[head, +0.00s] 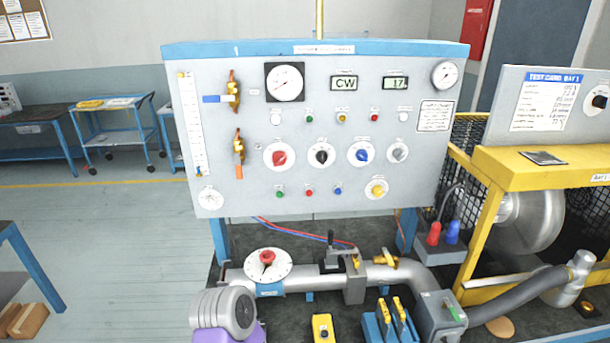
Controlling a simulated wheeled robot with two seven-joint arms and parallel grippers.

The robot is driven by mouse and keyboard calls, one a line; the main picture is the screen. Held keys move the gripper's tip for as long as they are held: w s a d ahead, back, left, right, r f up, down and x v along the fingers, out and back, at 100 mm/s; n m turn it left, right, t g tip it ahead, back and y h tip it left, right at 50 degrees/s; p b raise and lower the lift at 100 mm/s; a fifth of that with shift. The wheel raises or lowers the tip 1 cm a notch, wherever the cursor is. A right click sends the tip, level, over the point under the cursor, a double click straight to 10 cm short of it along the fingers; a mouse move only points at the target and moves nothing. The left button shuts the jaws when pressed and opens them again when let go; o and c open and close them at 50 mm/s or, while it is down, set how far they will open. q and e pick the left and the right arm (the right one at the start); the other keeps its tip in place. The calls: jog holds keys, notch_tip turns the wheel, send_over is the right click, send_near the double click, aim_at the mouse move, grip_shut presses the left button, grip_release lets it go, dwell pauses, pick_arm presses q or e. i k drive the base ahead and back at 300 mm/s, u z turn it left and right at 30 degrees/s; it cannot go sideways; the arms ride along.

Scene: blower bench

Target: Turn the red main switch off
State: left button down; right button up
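The upright grey control panel (230,125) with a blue top edge stands in the middle of the head view. A red rotary knob (279,158) on a round white plate sits left of centre on it, at the left end of a row of larger knobs. To its right are a black knob (321,155), a blue knob (361,155) and a grey knob (397,152). A yellow knob (377,188) sits lower right. The labels around the red knob are too small to read. Neither of my grippers shows.
Below the panel, a pipe (385,275) carries a white dial with a red knob (267,257) and a black-handled clamp (332,250). A motor (222,313) stands at front left. A yellow-framed machine (560,178) stands at right. Space before the panel face is clear.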

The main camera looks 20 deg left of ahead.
aim_at(280, 158)
jog(key=z, duration=0.35)
jog(key=k, duration=0.75)
jog(key=u, duration=0.95)
jog(key=i, duration=1)
jog(key=u, duration=0.75)
